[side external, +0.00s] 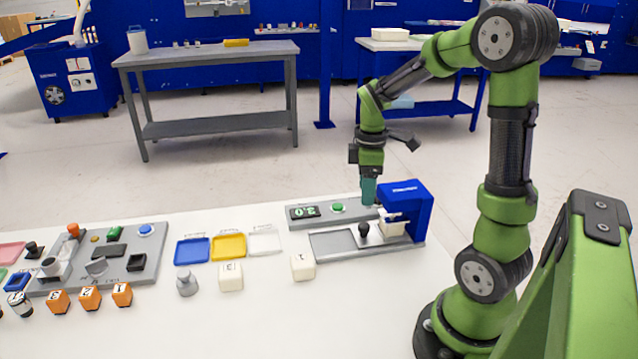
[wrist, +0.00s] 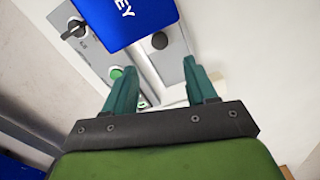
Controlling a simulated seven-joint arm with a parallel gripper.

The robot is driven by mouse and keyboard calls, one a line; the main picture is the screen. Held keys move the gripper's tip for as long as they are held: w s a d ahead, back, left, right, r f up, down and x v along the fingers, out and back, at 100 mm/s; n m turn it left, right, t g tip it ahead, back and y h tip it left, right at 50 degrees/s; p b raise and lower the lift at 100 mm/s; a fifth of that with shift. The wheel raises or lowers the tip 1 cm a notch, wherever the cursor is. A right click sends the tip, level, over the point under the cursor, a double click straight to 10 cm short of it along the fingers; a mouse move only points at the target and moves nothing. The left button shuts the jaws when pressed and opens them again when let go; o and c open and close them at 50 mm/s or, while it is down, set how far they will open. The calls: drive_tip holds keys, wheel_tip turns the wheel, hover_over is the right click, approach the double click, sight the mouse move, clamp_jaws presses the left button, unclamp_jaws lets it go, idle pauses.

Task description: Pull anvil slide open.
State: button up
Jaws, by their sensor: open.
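The blue press (side external: 408,204) stands on a grey base near the table's back right; its top also shows in the wrist view (wrist: 125,20). The anvil slide has a black round knob (side external: 363,229) at its left end, also visible in the wrist view (wrist: 159,40). A whitish block (side external: 391,229) sits beside the knob, under the press head. The bare grey track (side external: 332,244) extends left of the knob. My gripper (side external: 369,199) points down above and behind the knob, apart from it. Its teal fingers (wrist: 159,66) are spread, with nothing seen held between them.
Behind the track is a grey panel with a display (side external: 304,211), a green button (side external: 338,208) and a black switch (wrist: 75,28). White cubes (side external: 302,267), trays (side external: 228,247), orange cubes (side external: 90,297) and another panel (side external: 142,270) lie left. The front right table is clear.

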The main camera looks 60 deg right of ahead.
sight(363, 225)
wheel_tip(363, 225, down, 11)
drive_tip(key=shift+r, duration=0.15)
clamp_jaws()
idle(0.5)
